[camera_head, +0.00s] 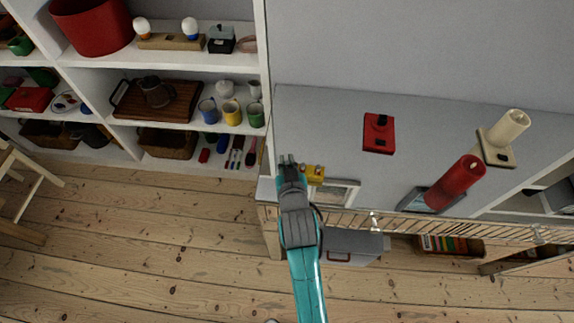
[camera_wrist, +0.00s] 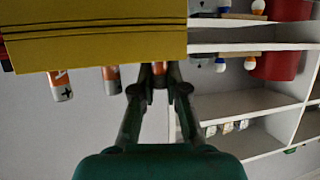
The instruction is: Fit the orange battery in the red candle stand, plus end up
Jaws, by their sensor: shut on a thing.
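The red candle stand (camera_head: 379,142) lies on the grey top, with a black part on it and no candle in it. My gripper (camera_head: 288,160) is left of it, beside a yellow block (camera_head: 313,172) near the left end of the top. In the wrist view, which looks inverted, the yellow block (camera_wrist: 95,35) fills the upper left. An orange battery (camera_wrist: 61,86) with a plus mark and a second one (camera_wrist: 111,79) stick out of the block. My gripper (camera_wrist: 159,75) is shut on a third orange battery (camera_wrist: 159,69) beside the block. Its ends are largely hidden.
A red candle (camera_head: 455,182) and a cream candle (camera_head: 507,127) on a beige stand (camera_head: 497,152) are right of the red stand. A picture frame (camera_head: 340,190) lies near the front edge. Shelves with mugs (camera_head: 231,112) stand at left. The top between block and red stand is clear.

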